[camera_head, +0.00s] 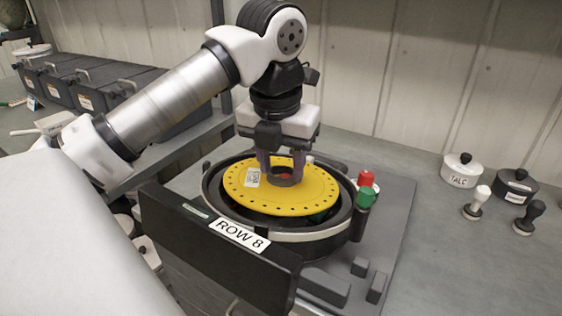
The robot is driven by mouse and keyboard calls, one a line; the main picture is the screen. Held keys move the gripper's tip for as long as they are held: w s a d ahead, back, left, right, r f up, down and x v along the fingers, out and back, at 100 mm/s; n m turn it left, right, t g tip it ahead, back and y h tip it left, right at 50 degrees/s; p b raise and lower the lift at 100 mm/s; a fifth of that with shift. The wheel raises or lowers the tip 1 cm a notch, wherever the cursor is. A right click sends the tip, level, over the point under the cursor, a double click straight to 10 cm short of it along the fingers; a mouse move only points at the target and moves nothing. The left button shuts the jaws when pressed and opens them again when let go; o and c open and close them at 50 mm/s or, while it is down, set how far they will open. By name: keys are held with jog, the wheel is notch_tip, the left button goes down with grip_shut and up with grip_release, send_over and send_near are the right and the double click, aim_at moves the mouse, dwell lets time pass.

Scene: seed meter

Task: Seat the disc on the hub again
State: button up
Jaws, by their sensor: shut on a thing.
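In the head view, a yellow disc (303,199) with a ring of small holes and a white label lies in or just over the round black housing of the seed meter (294,236). It looks slightly tilted; I cannot tell whether it touches the housing beneath. My gripper (283,173) points straight down and is shut on the dark ring at the disc's centre. The hub is mostly hidden under the disc and between my fingers; a bit of red shows in the central opening.
A black panel marked ROW 8 (215,240) stands in front of the housing. Red (365,178) and green (364,198) knobs rise at its right. A white TALC pot (460,172), a dark pot (515,187) and two stamp-like handles stand farther right. Dark bins are at left.

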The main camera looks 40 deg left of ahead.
jog(key=shift+f+b, duration=0.35)
jog(key=shift+b, duration=0.05)
jog(key=shift+s, duration=0.15)
jog(key=shift+c, duration=0.5)
jog(key=shift+f, duration=0.1)
jog(key=shift+d, duration=0.1)
jog(key=shift+c, duration=0.4)
jog(key=shift+f, duration=0.15)
